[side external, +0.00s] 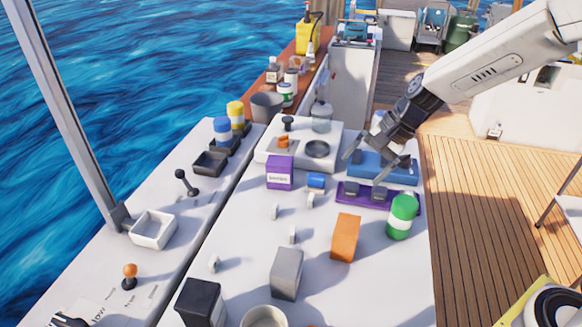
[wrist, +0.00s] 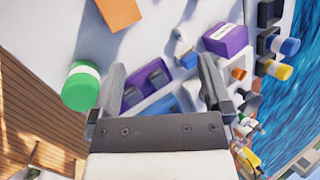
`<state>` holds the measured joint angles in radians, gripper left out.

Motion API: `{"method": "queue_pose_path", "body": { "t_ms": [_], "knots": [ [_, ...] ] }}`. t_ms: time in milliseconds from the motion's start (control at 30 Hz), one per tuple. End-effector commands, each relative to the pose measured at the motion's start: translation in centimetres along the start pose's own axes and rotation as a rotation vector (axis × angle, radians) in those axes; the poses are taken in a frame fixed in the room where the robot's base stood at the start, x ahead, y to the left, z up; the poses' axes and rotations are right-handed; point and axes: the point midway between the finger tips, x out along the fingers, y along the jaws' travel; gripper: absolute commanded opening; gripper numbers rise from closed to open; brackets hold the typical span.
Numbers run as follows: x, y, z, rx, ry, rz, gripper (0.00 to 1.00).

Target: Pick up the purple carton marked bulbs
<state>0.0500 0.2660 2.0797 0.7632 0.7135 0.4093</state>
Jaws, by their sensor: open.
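The purple carton (side external: 279,173) with a white label stands upright on the white hatch top, left of the blue tray in the side view. It also shows in the wrist view (wrist: 228,42), right of centre and beyond my right fingertip. My gripper (side external: 378,168) is open and empty. It hangs above the blue tray (side external: 400,172) and the purple tray, to the right of the carton and apart from it. In the wrist view my gripper (wrist: 160,85) has its two fingers spread wide, with the purple tray and its dark pieces visible between them.
A purple tray (side external: 348,199), a green canister (side external: 402,217), an orange block (side external: 345,237) and a grey block (side external: 287,272) stand nearby. A white panel (side external: 265,155) with knobs is behind the carton.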

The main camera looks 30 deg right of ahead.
Motion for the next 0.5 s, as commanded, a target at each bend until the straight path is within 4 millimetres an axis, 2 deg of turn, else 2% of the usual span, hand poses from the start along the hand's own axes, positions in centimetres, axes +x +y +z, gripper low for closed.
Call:
{"method": "queue_pose_path", "body": {
  "t_ms": [300,500],
  "knots": [
    [3.0,-7.5,-3.3,0.521,-0.193,-0.211,1.0],
    [4.2,-11.7,-6.0,0.812,-0.336,-0.337,1.0]
  ]
}}
